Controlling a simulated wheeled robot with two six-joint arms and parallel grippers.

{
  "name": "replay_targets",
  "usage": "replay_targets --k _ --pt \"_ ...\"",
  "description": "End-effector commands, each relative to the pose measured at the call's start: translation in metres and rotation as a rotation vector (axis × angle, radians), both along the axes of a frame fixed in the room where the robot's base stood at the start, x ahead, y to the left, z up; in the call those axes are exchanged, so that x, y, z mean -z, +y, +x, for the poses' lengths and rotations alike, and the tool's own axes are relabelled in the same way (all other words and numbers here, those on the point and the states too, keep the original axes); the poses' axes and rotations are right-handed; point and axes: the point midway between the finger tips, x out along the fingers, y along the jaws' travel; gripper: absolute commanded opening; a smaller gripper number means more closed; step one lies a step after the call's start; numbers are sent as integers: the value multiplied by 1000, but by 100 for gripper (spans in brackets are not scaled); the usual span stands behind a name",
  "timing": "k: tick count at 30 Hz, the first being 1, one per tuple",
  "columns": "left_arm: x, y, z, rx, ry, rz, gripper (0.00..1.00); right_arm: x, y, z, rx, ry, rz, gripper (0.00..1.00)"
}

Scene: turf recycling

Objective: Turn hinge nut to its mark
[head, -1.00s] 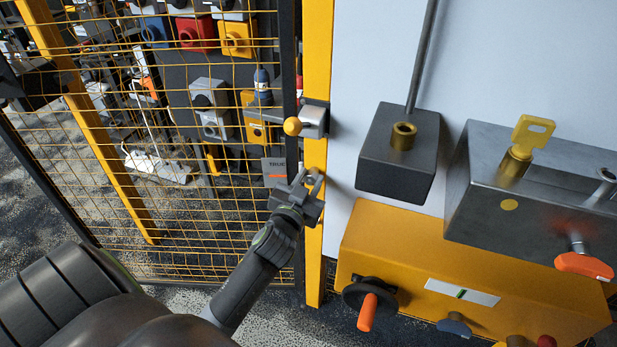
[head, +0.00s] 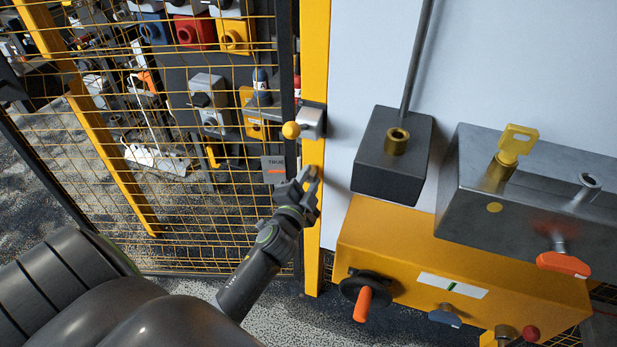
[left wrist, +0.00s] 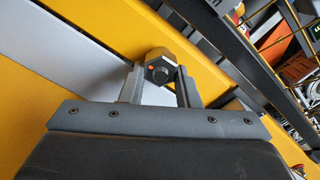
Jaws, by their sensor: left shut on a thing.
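The hinge nut (left wrist: 158,69) is a dark grey hex nut with a small orange mark on its face, set on the yellow post. In the left wrist view my left gripper (left wrist: 160,85) has one finger on each side of it, shut on it. In the head view the same gripper (head: 308,185) is at the yellow post (head: 314,130), below the latch, and its jaws hide the nut there. I cannot make out the mark it is to line up with. My right gripper is not in view.
A wire mesh gate (head: 215,215) stands left of the post, with a yellow ball knob (head: 291,130) just above my gripper. To the right are a dark block with a brass socket (head: 396,143), a yellow box with an orange-handled crank (head: 363,304), and a grey box with a yellow key (head: 518,141).

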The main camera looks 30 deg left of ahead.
Motion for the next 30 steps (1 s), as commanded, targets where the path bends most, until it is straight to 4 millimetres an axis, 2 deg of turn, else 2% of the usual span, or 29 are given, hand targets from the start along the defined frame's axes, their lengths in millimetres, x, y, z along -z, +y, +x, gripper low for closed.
replay_targets --k 20,21,25,30 --pt "2 0 0 -1 16 53 6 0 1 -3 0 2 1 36" --pt "2 0 0 -1 16 53 34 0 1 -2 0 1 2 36" --pt "2 0 0 0 15 53 51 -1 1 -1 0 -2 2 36" --pt "1 0 0 0 14 53 51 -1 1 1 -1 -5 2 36"
